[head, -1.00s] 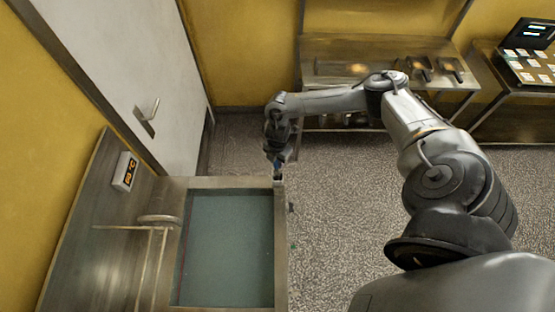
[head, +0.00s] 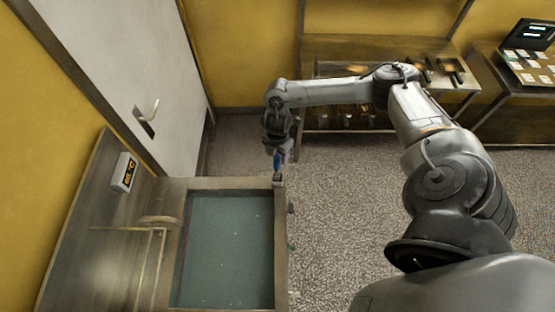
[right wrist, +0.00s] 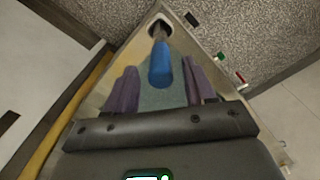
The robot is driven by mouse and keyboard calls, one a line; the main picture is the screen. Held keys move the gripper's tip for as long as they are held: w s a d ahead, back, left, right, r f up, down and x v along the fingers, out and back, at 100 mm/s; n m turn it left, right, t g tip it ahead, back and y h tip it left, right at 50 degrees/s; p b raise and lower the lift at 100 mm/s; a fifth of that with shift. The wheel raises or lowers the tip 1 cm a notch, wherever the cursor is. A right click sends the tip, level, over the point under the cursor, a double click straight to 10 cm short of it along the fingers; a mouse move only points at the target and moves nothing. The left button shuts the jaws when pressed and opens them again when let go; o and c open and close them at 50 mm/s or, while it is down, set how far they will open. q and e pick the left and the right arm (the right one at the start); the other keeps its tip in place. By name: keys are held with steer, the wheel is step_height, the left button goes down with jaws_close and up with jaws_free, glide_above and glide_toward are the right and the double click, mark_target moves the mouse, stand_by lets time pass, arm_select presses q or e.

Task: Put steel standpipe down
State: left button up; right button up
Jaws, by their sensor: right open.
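The steel standpipe shows mostly as its blue grip (head: 277,160) at the far right corner of the tank (head: 281,250). In the right wrist view the blue grip (right wrist: 161,66) points toward me, and its far end runs to a dark round opening in the tank's corner. How deep the pipe sits there is hidden. My right gripper (head: 279,147) is just above the grip, pointing down. In the right wrist view its purple fingers (right wrist: 161,84) are open, one on each side of the grip with gaps between. My left gripper is not in view.
The tank holds dull green liquid or a flat green surface. Small green and red fittings (right wrist: 219,57) sit along its outer side. A white door (head: 130,75) is behind left, with a steel panel and display (head: 124,172). A steel bench (head: 345,50) stands behind; speckled floor is clear at right.

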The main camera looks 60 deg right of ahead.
step_height(320, 180, up, 6)
steer(key=shift+r+b, duration=0.15)
steer(key=shift+b, duration=0.2)
steer(key=w+a+f+t+y, duration=0.1)
steer(key=w+a+t+y, duration=0.15)
steer(key=a, duration=1.35)
steer(key=w+a+f+t+y, duration=0.15)
steer(key=a+t, duration=0.25)
steer(key=a, duration=1.1)
steer(key=s+d+r+m+g+h, duration=0.1)
steer(key=s+d+m+h, duration=0.1)
steer(key=s+m, duration=0.5)
steer(key=s+d+r+m+g+h, duration=0.1)
steer(key=s+d+m+g, duration=0.1)
steer(key=s+d+m, duration=0.3)
steer(key=s+m, duration=0.2)
steer(key=s, duration=0.1)
steer(key=shift+s+r+h, duration=0.3)
steer(key=shift+h, duration=0.1)
